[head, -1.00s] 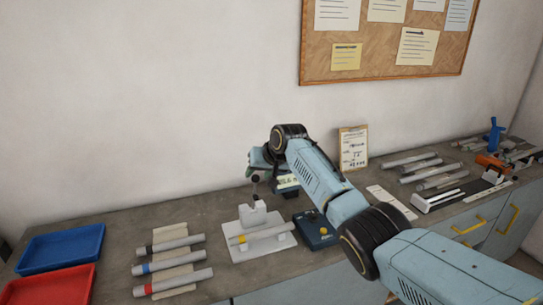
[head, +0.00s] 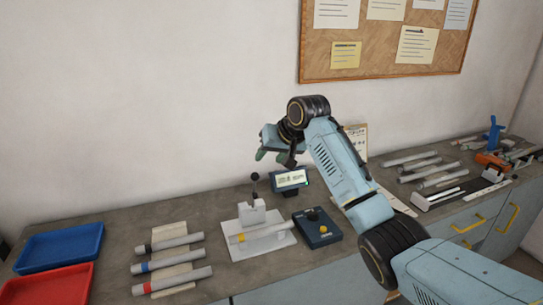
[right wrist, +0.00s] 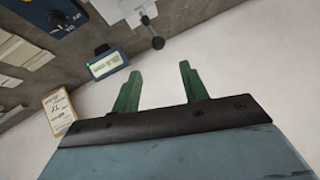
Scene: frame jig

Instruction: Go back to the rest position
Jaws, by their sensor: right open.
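My right gripper (head: 270,155) is raised above the back of the bench, near the wall. In the right wrist view its two green fingers (right wrist: 158,88) stand apart with nothing between them. Below it, the white jig (head: 262,232) holds a grey tube with a yellow band (head: 262,234) lying across it. The jig's lever with a dark knob (head: 254,178) stands upright. A small display (head: 290,178) stands just behind the jig, and it also shows in the right wrist view (right wrist: 107,64). My left gripper is not in view.
A blue tray (head: 60,247) and a red tray (head: 50,286) stand at the left. Several tubes with coloured bands (head: 172,266) lie beside them. A dark blue box with a knob (head: 317,228) is right of the jig. More tubes (head: 425,170) lie at the right.

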